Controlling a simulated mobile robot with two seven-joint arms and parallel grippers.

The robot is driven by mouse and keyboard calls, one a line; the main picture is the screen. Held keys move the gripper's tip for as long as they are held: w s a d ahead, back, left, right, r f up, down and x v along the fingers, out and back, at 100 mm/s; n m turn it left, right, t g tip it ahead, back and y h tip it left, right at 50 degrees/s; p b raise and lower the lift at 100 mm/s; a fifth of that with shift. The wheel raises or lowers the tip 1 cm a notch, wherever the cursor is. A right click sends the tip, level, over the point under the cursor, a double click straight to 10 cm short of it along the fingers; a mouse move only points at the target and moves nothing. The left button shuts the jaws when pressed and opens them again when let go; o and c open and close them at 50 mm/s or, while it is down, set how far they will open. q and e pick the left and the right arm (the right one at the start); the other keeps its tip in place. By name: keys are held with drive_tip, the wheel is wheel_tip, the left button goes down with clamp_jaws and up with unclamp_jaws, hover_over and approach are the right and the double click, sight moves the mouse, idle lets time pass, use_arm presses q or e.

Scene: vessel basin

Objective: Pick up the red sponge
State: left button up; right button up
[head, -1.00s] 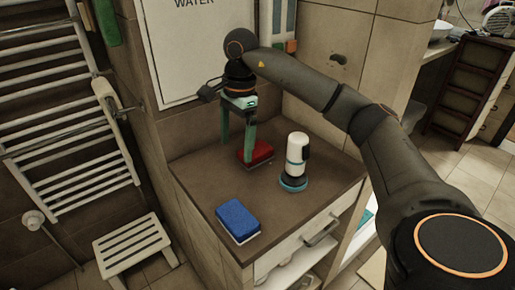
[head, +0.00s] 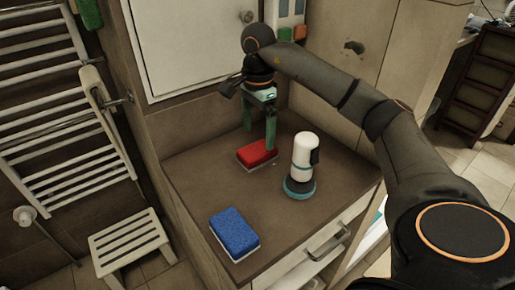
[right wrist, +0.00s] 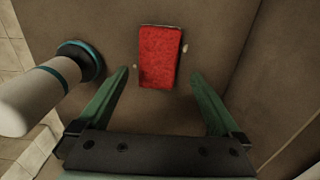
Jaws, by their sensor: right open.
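The red sponge (head: 257,153), with a pale underside, lies flat on the brown top of the cabinet near the wall. In the right wrist view the red sponge (right wrist: 160,57) lies ahead of the fingertips, in line with the gap between them. My right gripper (head: 259,140) has green fingers and points down at the sponge. It is open and empty, and its fingers (right wrist: 160,73) spread wider than the sponge. In the head view one finger partly overlaps the sponge's edge. My left gripper is not in view.
A white and teal bottle-like device (head: 302,165) stands upright close to the right of the sponge. A blue sponge (head: 234,233) lies near the front edge of the cabinet top (head: 195,180). A white stool (head: 128,243) and towel rack stand to the left.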

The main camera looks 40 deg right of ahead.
sight(257, 149)
drive_tip(key=shift+f, duration=0.65)
drive_tip(key=f, duration=0.4)
drive_tip(key=shift+s+a+f+b, duration=0.15)
drive_tip(key=shift+a+f+b, duration=0.05)
drive_tip(key=shift+f+b, duration=0.1)
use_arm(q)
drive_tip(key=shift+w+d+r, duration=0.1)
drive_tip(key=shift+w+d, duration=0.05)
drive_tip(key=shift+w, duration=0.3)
